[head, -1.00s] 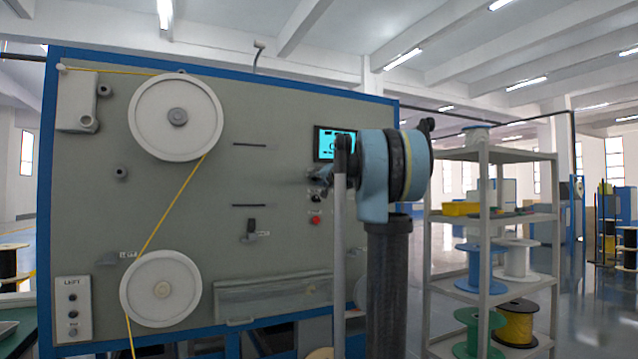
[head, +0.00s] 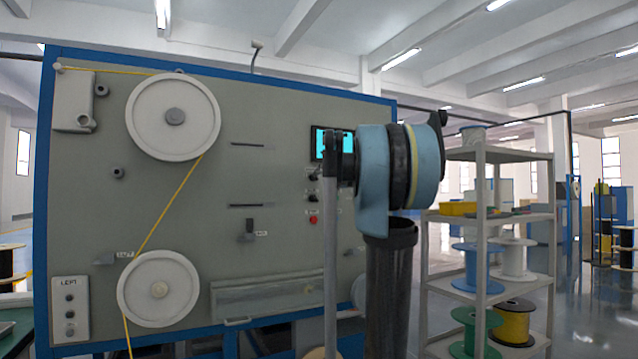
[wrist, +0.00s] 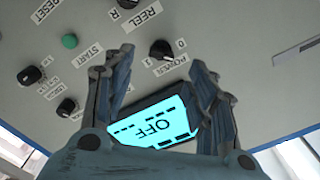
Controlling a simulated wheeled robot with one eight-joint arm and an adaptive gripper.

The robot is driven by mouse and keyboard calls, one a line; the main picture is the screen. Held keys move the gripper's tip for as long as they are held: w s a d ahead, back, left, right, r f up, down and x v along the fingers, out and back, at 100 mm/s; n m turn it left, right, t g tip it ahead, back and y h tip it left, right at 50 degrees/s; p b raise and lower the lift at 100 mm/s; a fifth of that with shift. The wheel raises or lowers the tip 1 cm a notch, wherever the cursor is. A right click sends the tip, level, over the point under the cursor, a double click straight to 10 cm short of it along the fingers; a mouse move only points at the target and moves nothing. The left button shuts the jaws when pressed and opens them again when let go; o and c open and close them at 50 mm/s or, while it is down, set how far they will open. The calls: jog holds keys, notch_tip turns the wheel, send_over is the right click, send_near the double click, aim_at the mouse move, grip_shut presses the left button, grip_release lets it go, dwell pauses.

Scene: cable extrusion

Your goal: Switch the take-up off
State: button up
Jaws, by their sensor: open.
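In the wrist view the machine's grey control panel (wrist: 240,75) shows inverted. My gripper (wrist: 161,56) is open and empty, its two fingers pointing at the panel. Another knob (wrist: 128,3) is at the top edge near a "REEL" label. Two more knobs (wrist: 32,75) (wrist: 66,106) sit at left. A lit screen (wrist: 155,122) reads "OFF", partly covered by the fingers. Which knob is the take-up switch, I cannot tell.
A green button (wrist: 69,41) is by a "START" label. In the head view, my arm hides part of the panel and the screen (head: 320,142). A red button (head: 313,219) is left of my arm. A shelf (head: 487,215) with spools stands at right.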

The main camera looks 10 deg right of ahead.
jog(key=v, duration=0.4)
jog(key=shift+s, duration=0.1)
jog(key=shift+f, duration=0.1)
dwell(0.3)
jog(key=s+a+f+n+g+y, duration=0.1)
jog(key=s+a+f+n+g, duration=0.4)
jog(key=s+f, duration=0.75)
jog(key=s+a+f+n+g, duration=0.1)
jog(key=s+a+f+g, duration=0.5)
jog(key=f, duration=1)
jog(key=s+d+f+g+h, duration=0.2)
jog(key=s+d+f+h, duration=0.1)
jog(key=s+f, duration=1)
jog(key=s+d+f+g+h, duration=0.2)
jog(key=s+d+f, duration=0.3)
jog(key=s+f, duration=0.9)
jog(key=shift+f+m+h, duration=0.3)
jog(key=shift+f+h, duration=0.3)
jog(key=shift+h, duration=0.2)
